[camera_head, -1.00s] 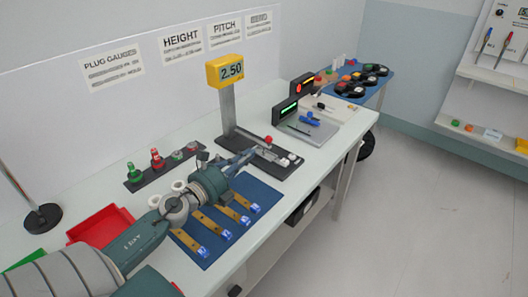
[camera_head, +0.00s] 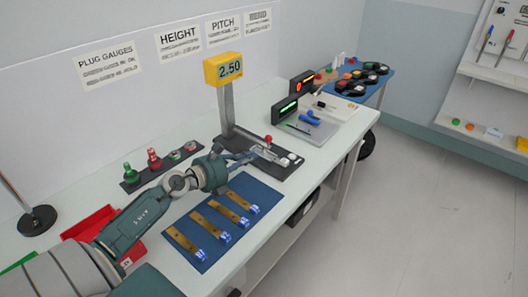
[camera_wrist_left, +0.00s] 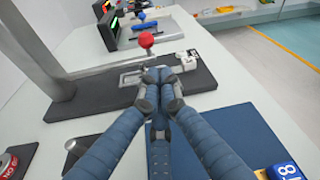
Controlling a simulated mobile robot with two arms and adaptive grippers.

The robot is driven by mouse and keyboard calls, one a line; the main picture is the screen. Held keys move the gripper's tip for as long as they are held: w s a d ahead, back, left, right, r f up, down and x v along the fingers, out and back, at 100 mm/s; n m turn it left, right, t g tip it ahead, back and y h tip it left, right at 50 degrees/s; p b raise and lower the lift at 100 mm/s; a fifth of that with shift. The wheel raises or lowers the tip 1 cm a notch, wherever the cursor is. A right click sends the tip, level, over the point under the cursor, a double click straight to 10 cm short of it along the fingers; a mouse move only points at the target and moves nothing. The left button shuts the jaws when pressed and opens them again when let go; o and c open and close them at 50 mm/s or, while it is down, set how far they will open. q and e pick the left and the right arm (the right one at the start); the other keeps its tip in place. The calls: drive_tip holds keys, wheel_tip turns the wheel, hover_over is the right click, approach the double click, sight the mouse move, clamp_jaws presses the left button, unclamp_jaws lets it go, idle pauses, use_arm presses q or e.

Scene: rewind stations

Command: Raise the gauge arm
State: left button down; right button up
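The height gauge stands on the bench, with a yellow display (camera_head: 223,68) reading 2.50 on a grey post (camera_head: 227,108). Its dark base (camera_head: 283,172) carries a low metal gauge arm with a red ball knob (camera_head: 268,139). The knob also shows in the left wrist view (camera_wrist_left: 146,40), just beyond my fingertips. My left gripper (camera_head: 258,154) is at the gauge's metal parts, just below the knob. In the left wrist view its fingertips (camera_wrist_left: 160,77) are together; I see nothing between them, and contact with the gauge arm is unclear. My right gripper is out of view.
A blue mat (camera_head: 260,190) with several brass strips lies in front of the gauge. A dark rack of plug gauges (camera_head: 160,172) stands behind my left arm, and a red tray (camera_head: 90,224) lies beside it. A grey plate (camera_head: 318,128) lies beyond the gauge.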

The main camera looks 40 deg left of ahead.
use_arm(q)
drive_tip(key=x, duration=0.5)
drive_tip(key=shift+w+f, duration=0.1)
drive_tip(key=shift+w, duration=0.2)
drive_tip(key=shift+w+d+f, duration=0.15)
drive_tip(key=shift+w+f, duration=0.05)
drive_tip(key=shift+w, duration=0.4)
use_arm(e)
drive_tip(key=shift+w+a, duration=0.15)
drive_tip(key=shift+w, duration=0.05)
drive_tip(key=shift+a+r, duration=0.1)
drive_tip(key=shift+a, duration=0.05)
use_arm(q)
drive_tip(key=shift+r, duration=0.15)
drive_tip(key=shift+a+r+n+h+p, duration=0.15)
drive_tip(key=shift+r+n+p, duration=0.25)
drive_tip(key=shift+r, duration=0.3)
drive_tip(key=shift+a+r+n+h+p, duration=0.15)
drive_tip(key=shift+r+n+p, duration=0.25)
drive_tip(key=shift+r, duration=0.3)
drive_tip(key=a+r+n+t+h+b, duration=0.2)
drive_tip(key=a+r+n, duration=0.9)
drive_tip(key=a+r, duration=0.2)
drive_tip(key=shift+w+r+h, duration=0.2)
drive_tip(key=shift+w+h, duration=0.1)
drive_tip(key=shift+w, duration=0.2)
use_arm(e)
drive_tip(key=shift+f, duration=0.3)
